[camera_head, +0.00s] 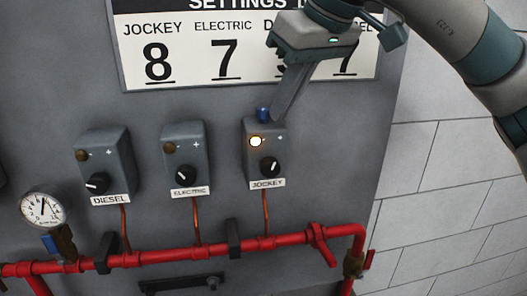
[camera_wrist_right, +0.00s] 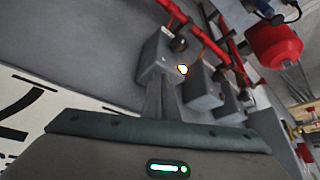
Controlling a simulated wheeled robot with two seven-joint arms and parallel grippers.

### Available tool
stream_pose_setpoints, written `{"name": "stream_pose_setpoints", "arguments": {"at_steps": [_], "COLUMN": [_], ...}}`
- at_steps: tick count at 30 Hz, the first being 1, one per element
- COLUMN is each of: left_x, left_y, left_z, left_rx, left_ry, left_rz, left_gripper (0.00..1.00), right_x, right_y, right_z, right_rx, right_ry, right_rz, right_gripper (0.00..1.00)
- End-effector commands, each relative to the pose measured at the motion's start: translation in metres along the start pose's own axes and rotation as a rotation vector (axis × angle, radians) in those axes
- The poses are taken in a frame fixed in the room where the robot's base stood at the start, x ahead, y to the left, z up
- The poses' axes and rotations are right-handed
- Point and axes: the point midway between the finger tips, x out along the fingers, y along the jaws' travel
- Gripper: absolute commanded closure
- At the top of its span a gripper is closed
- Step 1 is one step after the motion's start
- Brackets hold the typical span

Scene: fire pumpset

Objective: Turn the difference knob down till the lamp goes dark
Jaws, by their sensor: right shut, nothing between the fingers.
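The JOCKEY switch box (camera_head: 251,158) hangs on the grey panel, rightmost of three alike boxes. Its lamp (camera_head: 256,141) glows bright, and the lamp also shows lit in the wrist view (camera_wrist_right: 182,70). A black knob (camera_head: 269,167) with a pale mark sits on its front. A small blue knob (camera_head: 263,113) stands on its top. My right gripper (camera_head: 274,116) is shut and empty, its fingers pointing down at the box top, just right of the blue knob. I cannot tell whether they touch it. My left gripper is out of view.
The ELECTRIC box (camera_head: 187,160) and DIESEL box (camera_head: 106,165) hang to the left, lamps dark. A settings sign (camera_head: 190,60) above is partly hidden by my gripper. A red pipe (camera_head: 180,253) and a gauge (camera_head: 43,208) are below.

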Motion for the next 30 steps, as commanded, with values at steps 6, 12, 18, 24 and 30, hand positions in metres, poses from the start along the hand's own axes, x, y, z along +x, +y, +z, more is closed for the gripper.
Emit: {"name": "stream_pose_setpoints", "arguments": {"at_steps": [6, 12, 18, 24, 30], "left_x": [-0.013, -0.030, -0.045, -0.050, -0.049], "left_y": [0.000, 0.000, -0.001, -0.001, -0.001], "left_z": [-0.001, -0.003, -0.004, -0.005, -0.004], "left_rx": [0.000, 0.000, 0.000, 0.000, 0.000], "left_ry": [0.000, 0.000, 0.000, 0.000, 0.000], "left_rz": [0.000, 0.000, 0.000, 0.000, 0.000], "left_gripper": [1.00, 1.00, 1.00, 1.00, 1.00], "right_x": [-0.013, -0.031, -0.048, -0.053, -0.052], "right_y": [0.000, 0.000, 0.000, 0.000, 0.000], "right_z": [-0.007, -0.017, -0.026, -0.029, -0.029], "right_rx": [0.000, 0.000, 0.000, 0.000, 0.000], "right_ry": [0.000, 0.000, 0.000, -0.001, -0.001], "right_rz": [0.000, 0.000, 0.000, 0.000, 0.000], "right_gripper": [1.00, 1.00, 1.00, 1.00, 1.00]}}
